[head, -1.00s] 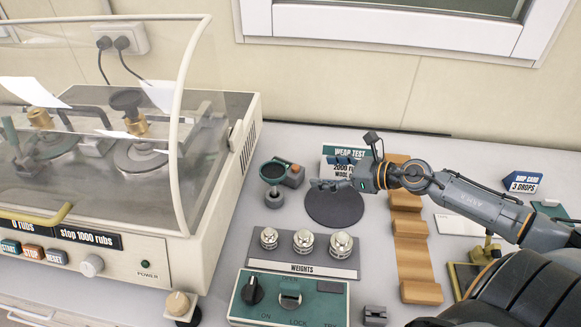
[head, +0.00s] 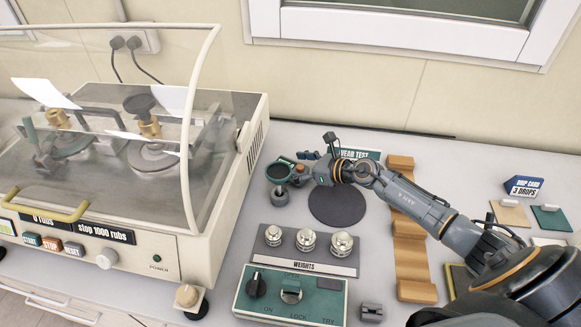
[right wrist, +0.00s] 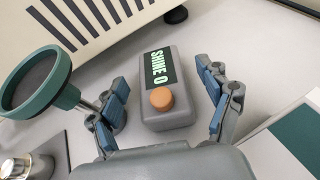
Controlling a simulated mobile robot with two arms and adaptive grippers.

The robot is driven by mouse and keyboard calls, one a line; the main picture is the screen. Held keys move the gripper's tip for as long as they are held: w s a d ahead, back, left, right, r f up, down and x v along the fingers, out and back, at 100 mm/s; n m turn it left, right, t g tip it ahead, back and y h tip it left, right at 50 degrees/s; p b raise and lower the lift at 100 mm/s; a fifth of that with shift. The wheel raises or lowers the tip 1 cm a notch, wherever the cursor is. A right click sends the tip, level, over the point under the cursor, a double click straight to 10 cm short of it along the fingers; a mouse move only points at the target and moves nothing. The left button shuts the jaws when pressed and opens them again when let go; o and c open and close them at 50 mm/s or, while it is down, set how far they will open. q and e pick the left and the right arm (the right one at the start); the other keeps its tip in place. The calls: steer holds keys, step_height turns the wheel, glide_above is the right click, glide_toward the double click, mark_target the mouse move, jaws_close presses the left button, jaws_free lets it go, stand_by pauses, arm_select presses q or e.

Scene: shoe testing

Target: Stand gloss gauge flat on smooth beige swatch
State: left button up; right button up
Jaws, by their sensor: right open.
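The gloss gauge (right wrist: 170,90) is a grey box with an orange button and a dark label reading "SHINE 0". It lies on the table in the right wrist view; in the head view my gripper mostly hides it. My right gripper (right wrist: 165,82) is open, with one blue-padded finger on each side of the gauge and gaps visible beside it. In the head view the right gripper (head: 306,171) is beyond the weights. A beige swatch (head: 510,213) lies flat at the far right, apart from the gripper. My left gripper is not in view.
A green-rimmed round lens on a stand (head: 279,171) is close to the gripper's left finger. The rubbing machine (head: 225,190) stands left. A dark disc (head: 337,203), weights tray (head: 304,262), wavy wooden rack (head: 410,240) and green swatch (head: 551,218) are also around.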

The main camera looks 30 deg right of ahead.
steer(key=shift+x, duration=0.9)
jaws_close()
